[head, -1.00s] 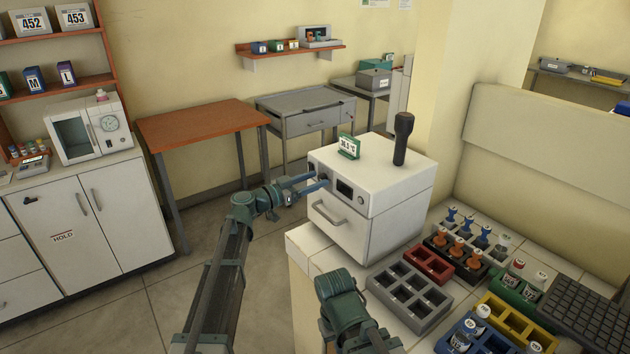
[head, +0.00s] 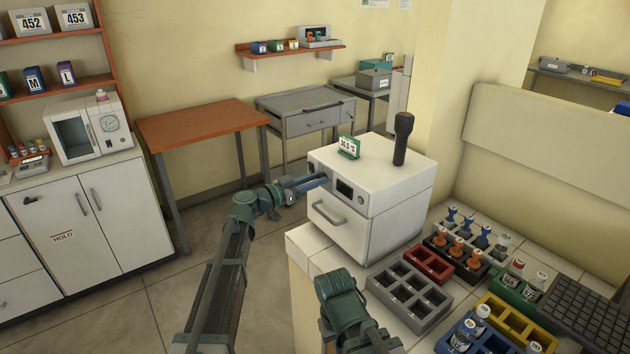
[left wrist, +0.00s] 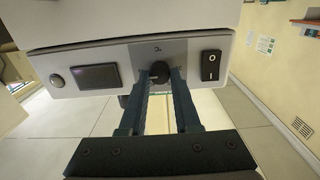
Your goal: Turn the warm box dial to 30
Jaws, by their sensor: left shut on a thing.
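The white warm box (head: 390,210) stands on the tiled counter, with a drawer and handle below its control panel. My left gripper (head: 324,179) reaches the left part of that panel and hides the dial in the head view. In the left wrist view the dark dial (left wrist: 160,71) sits between the two fingertips, and the left gripper (left wrist: 161,80) is shut on it. The dial's setting cannot be read. The panel's dark display (left wrist: 95,77) and rocker switch (left wrist: 211,66) lie either side of the dial. My right arm shows at the bottom; its gripper is out of view.
A small green sign (head: 349,147) and a black upright handle-like object (head: 402,138) stand on the box. A grey rack (head: 408,290), a red rack (head: 429,264) and several stoppered items crowd the counter to the right. Open floor lies left of the counter.

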